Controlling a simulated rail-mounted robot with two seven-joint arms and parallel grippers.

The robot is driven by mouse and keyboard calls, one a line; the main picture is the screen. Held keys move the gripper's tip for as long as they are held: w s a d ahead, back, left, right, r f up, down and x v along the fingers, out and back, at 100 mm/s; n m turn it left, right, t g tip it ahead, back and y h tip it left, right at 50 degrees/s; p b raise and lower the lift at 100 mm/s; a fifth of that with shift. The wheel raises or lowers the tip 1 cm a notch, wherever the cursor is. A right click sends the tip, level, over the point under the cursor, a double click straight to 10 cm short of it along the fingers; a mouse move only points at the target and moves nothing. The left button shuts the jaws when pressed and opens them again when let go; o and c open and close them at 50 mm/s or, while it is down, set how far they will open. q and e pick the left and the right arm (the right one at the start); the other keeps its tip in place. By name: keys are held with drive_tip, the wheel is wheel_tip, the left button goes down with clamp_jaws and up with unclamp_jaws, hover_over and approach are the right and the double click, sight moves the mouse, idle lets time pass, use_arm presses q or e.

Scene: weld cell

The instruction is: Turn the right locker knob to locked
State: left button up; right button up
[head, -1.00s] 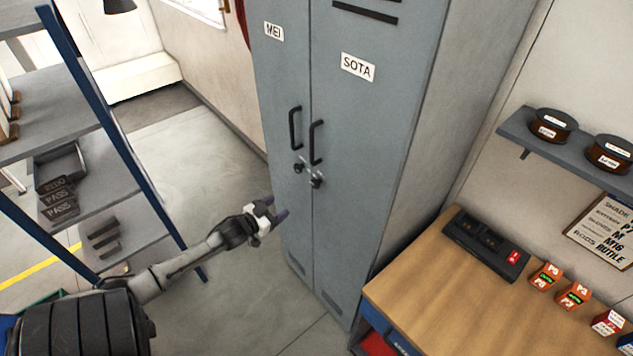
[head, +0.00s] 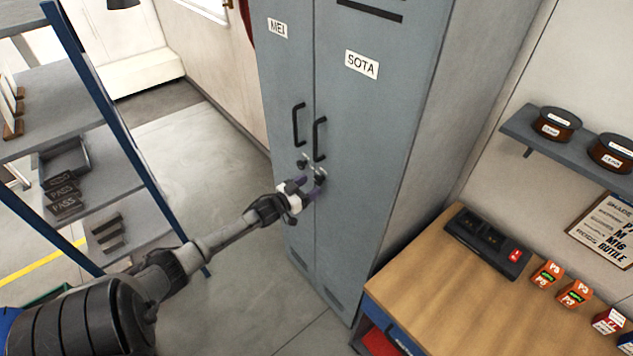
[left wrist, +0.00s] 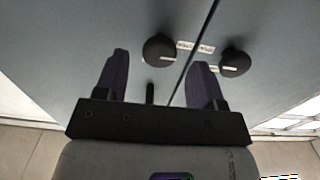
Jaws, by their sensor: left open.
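The grey locker has a left door marked MEI and a right door marked SOTA (head: 362,64). The right locker knob (head: 320,174) is small, round and dark, below the right door's handle. My left gripper (head: 308,186) is open, its purple fingers close to this knob and partly covering it in the head view. In the left wrist view, which looks turned over, the right knob (left wrist: 160,48) shows ahead, between the two open fingers (left wrist: 158,80). I cannot tell whether they touch it. The left door's knob (head: 302,162) lies just outside them. My right gripper is not in view.
Two dark bar handles (head: 319,139) stand out just above the knobs. A blue-posted shelf rack (head: 120,140) is at the left, near my left arm. A wooden workbench (head: 420,285) stands at the right of the locker. The floor between rack and locker is clear.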

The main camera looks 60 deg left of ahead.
sight(317, 182)
use_arm(q)
drive_tip(key=shift+w+a, duration=0.15)
drive_tip(key=shift+w, duration=0.75)
drive_tip(key=shift+w+a, duration=0.1)
drive_tip(key=shift+w, duration=0.75)
drive_tip(key=shift+c, duration=0.4)
drive_tip(key=c, duration=0.8)
